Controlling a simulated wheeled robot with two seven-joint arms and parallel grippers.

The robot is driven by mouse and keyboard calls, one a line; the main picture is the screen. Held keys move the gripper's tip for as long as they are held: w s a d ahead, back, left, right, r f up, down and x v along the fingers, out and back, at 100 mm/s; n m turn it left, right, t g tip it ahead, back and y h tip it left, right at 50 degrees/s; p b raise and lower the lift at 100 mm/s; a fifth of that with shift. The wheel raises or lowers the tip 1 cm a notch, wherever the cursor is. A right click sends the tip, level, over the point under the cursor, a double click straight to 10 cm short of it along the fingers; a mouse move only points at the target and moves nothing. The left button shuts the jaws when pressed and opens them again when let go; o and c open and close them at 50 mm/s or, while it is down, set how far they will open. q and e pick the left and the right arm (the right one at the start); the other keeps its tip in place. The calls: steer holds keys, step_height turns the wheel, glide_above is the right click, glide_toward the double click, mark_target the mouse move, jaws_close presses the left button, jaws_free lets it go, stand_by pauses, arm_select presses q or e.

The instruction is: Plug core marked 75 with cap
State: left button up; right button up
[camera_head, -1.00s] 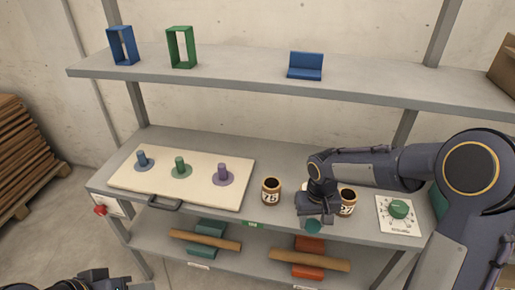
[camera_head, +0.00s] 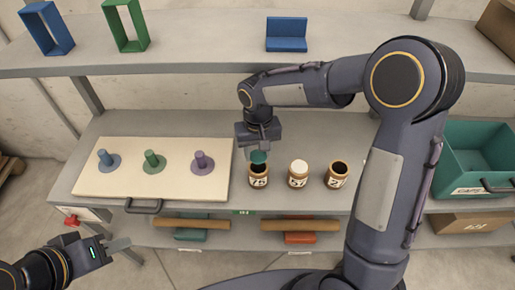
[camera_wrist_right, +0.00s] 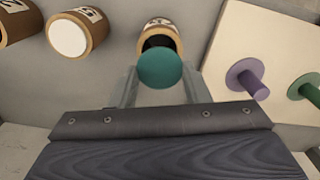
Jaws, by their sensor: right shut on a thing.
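The core marked 75 (camera_head: 258,178) is a short brown tube standing upright on the middle shelf, with a dark open top. It also shows in the wrist view (camera_wrist_right: 157,24), partly hidden behind the cap. My right gripper (camera_head: 259,149) is shut on a teal round cap (camera_head: 258,157). The cap is over the back part of the core's opening; whether they touch I cannot tell. In the wrist view the cap (camera_wrist_right: 160,69) sits between the fingertips. My left gripper (camera_head: 118,244) is at the lower left, away from the cores; its opening is unclear.
Right of core 75 stand a core with a white top (camera_head: 298,178) and another open core (camera_head: 337,178). A cream board (camera_head: 125,188) with three colored pegs lies to the left. A teal bin (camera_head: 470,178) stands at the right. The upper shelf (camera_head: 200,58) runs behind.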

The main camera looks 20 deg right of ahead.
mark_target(258, 155)
steer(key=shift+f+b, duration=1.05)
steer(key=shift+f, duration=0.55)
steer(key=o, duration=1)
steer(key=shift+r, duration=0.6)
steer(key=s+a+r, duration=0.1)
steer(key=s+r, duration=0.3)
steer(key=s+a+r+b, duration=0.1)
steer(key=s+r, duration=0.3)
steer(key=s, duration=0.1)
steer(key=s+a+r, duration=0.2)
steer(key=s+r, duration=0.1)
steer(key=s, duration=0.1)
steer(key=shift+s+r+b, duration=0.3)
steer(key=shift+r+b, duration=0.1)
